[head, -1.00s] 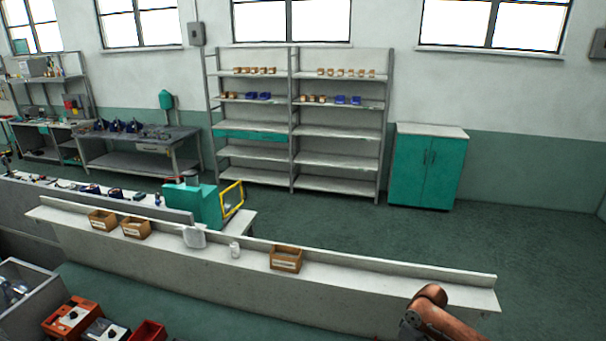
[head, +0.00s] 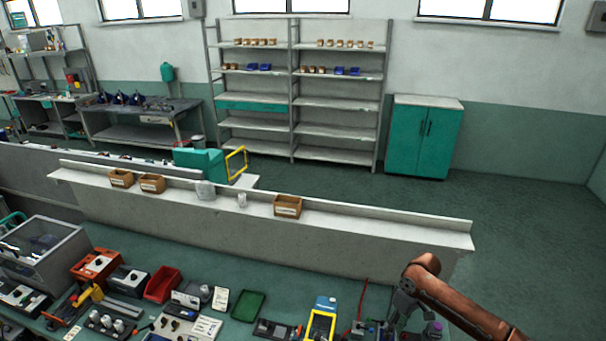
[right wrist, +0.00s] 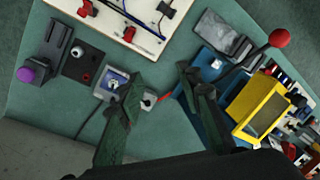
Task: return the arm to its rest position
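My right arm (head: 455,300) comes in from the lower right in the head view, a copper-coloured link bent at a rounded joint. Its grey right gripper (head: 397,316) hangs down over the right part of the green workbench. In the right wrist view my right gripper (right wrist: 158,82) shows two dark green fingers spread apart, with nothing held between them. Beneath them are a small box with a blue face (right wrist: 118,86) and a red lead; whether a finger touches the box I cannot tell. My left gripper is not in view.
The green bench (head: 215,257) is crowded: a yellow meter (head: 320,325), a red bin (head: 163,284), a green tray (head: 248,305). Behind it a pale ledge (head: 370,222) holds small brown boxes. The wrist view shows a purple knob (right wrist: 26,75) and red-tipped lever (right wrist: 279,38). Floor beyond is clear.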

